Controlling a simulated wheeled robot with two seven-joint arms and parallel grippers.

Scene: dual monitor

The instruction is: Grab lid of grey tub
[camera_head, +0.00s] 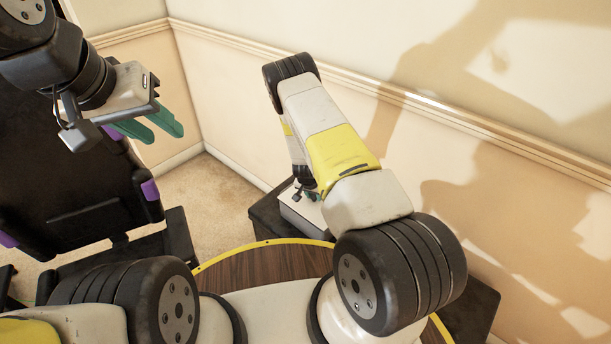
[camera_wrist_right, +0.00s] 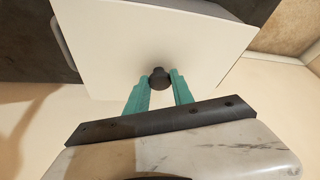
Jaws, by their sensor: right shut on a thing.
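The tub's pale lid (camera_wrist_right: 120,60) fills much of the right wrist view, with a dark round knob (camera_wrist_right: 159,78) near its lower edge. My right gripper (camera_wrist_right: 159,82) has its two teal fingers closed on either side of this knob. A strip of the tub's grey side (camera_wrist_right: 200,8) shows past the lid. In the head view, the tub (camera_head: 300,217) is a small pale box, partly hidden by my right arm. My right gripper (camera_head: 306,193) is over it and hard to make out there. My left gripper (camera_head: 166,135) is raised at the upper left, open and empty.
The tub stands on a dark surface (camera_head: 267,218) near the wall (camera_head: 235,90). A black chair (camera_head: 85,195) with purple parts is at the left, below my left gripper. Carpet (camera_head: 205,190) lies open between the chair and the tub.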

